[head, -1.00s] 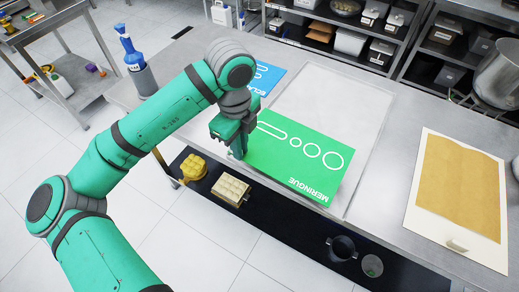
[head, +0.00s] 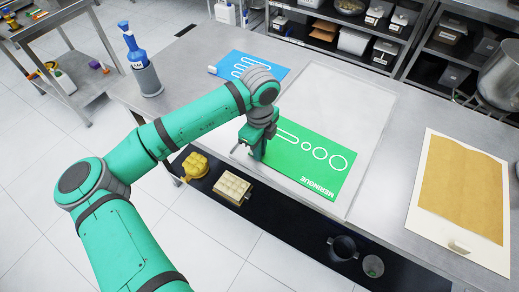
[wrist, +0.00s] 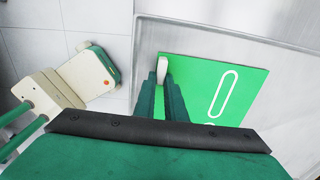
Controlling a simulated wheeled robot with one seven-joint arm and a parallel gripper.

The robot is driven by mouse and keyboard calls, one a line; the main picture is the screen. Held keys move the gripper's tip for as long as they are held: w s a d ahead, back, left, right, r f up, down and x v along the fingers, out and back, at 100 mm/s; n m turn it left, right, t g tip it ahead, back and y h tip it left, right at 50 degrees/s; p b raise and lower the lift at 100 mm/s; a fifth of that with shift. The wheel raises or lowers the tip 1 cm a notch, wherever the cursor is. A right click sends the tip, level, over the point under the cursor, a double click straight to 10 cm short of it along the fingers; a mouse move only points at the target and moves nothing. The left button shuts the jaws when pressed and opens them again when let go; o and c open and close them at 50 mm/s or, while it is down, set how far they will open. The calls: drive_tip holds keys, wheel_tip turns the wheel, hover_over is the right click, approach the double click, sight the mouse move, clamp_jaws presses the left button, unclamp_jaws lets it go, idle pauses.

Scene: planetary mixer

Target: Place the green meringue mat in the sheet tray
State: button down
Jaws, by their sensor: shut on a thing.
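The green meringue mat (head: 306,160) lies over the front part of the sheet tray (head: 360,105), looking flat or nearly so. Its white lettering and outlines face up. My gripper (head: 259,154) is at the mat's left end, pointing down. In the wrist view, my gripper (wrist: 162,90) is shut on the small white tab at the edge of the green mat (wrist: 232,95). The tray's raised rim (wrist: 200,27) runs past the mat there, and the mat appears inside it. Whether the mat fully touches the tray floor I cannot tell.
A blue mat (head: 249,69) lies left of the tray, behind my arm. A blue bottle in a grey holder (head: 146,79) stands at the table's left. A brown sheet on a white board (head: 460,190) lies to the right. Small items sit on the dark front shelf (head: 290,225).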

drive_tip(key=c, duration=1.8)
unclamp_jaws()
wheel_tip(320, 180, up, 12)
drive_tip(key=shift+r, duration=0.1)
